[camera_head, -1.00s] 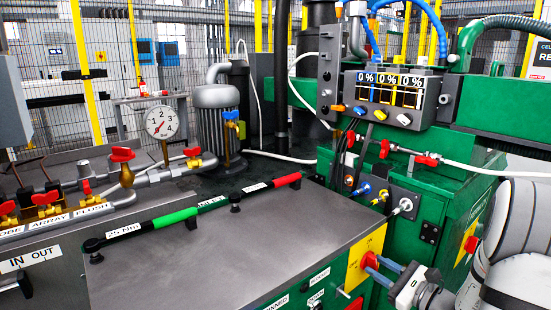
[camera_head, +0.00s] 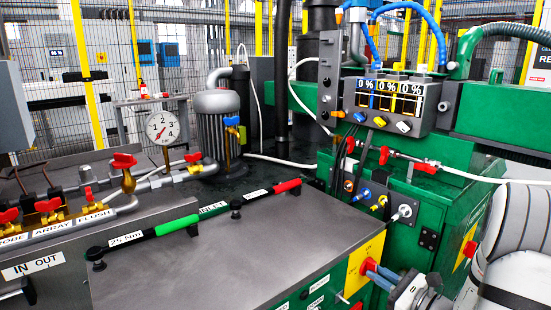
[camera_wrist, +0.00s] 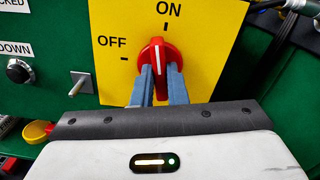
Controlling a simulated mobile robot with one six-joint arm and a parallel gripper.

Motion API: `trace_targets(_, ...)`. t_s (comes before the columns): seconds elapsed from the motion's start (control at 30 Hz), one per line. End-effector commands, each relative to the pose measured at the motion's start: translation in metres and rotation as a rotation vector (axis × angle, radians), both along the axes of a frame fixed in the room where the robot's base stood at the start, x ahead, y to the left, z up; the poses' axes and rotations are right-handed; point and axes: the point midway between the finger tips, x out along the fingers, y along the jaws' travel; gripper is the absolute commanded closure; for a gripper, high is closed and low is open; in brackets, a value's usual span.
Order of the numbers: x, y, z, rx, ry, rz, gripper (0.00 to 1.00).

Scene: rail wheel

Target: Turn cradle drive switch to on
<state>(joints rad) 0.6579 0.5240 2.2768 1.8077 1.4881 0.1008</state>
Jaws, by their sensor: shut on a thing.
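The cradle drive switch is a red rotary knob (camera_wrist: 158,55) on a yellow plate (camera_wrist: 208,45) in the wrist view. OFF is printed to its left and ON above it. The white line on the knob stands nearly upright, in line with the ON tick. My gripper (camera_wrist: 158,84) has its blue-grey fingers on either side of the knob's handle and is shut on it. In the head view the red knob (camera_head: 368,266) is at the right end of the grey bench, and my gripper (camera_head: 382,275) reaches it from the right.
A small metal toggle (camera_wrist: 82,83) and a black DOWN button (camera_wrist: 20,71) are left of the plate. A red-and-yellow button (camera_wrist: 38,131) is low at left. A torque wrench (camera_head: 190,222) lies along the bench top (camera_head: 210,270). Green machine housing (camera_head: 450,215) stands behind my gripper.

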Motion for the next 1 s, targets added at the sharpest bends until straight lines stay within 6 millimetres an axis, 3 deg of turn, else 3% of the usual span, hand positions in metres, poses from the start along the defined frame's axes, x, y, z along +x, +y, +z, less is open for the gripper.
trace_targets(0.57,-0.0001,-0.0005,0.0023,0.181,0.142,-0.001,1.00)
trace_targets(0.6,-0.0001,-0.0005,0.0005,0.184,0.144,-0.001,0.86)
trace_targets(0.9,-0.0001,-0.0005,-0.0002,0.181,0.142,-0.001,0.61)
trace_targets(1.0,-0.0001,-0.0005,-0.0001,0.182,0.141,-0.001,0.60)
